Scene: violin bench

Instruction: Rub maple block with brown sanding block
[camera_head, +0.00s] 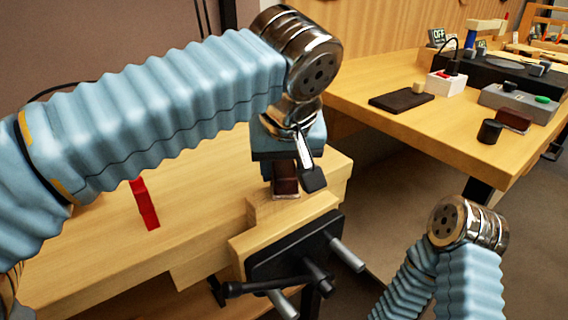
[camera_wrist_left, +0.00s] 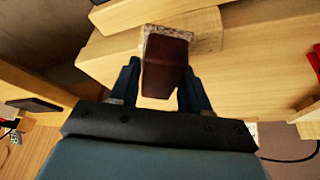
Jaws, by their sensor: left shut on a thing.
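My left gripper (camera_head: 286,176) points down over the near bench and is shut on the brown sanding block (camera_head: 286,186). In the left wrist view the sanding block (camera_wrist_left: 166,64) sits between the two fingers (camera_wrist_left: 160,88), with a pale gritty edge at its far end. The pale maple block (camera_head: 272,210) is at the vise, directly below the sanding block. The sanding block's lower face is at or just above the maple's top; I cannot tell whether they touch. My right arm shows at the lower right, but its gripper is out of view.
The wooden vise jaw (camera_head: 290,232) and black vise front (camera_head: 295,255) with metal rods stick out at the bench's near edge. A red object (camera_head: 145,205) lies on the bench at left. The right bench holds a dark pad (camera_head: 401,101), a dark cylinder (camera_head: 489,132) and another brown block (camera_head: 514,121).

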